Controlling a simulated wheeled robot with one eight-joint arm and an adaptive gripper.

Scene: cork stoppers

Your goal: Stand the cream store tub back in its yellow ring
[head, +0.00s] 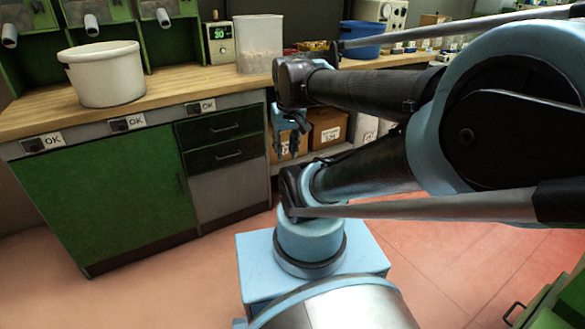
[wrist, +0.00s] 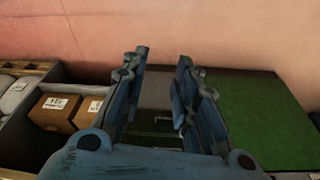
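A cream tub (head: 103,82) stands upright on the wooden bench at the left of the head view. No yellow ring shows in either view. My gripper (head: 290,122) hangs in front of the bench, right of the dark drawers and well apart from the tub. In the wrist view my gripper (wrist: 162,62) has its two blue fingers spread with nothing between them. The tub is not in the wrist view.
A translucent container (head: 258,45), a small display box (head: 219,42) and a blue tub (head: 362,42) stand on the bench (head: 180,85). Green dispensers stand behind the cream tub. Cardboard boxes (head: 327,130) sit on a shelf below. The red floor (head: 160,270) is clear at left.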

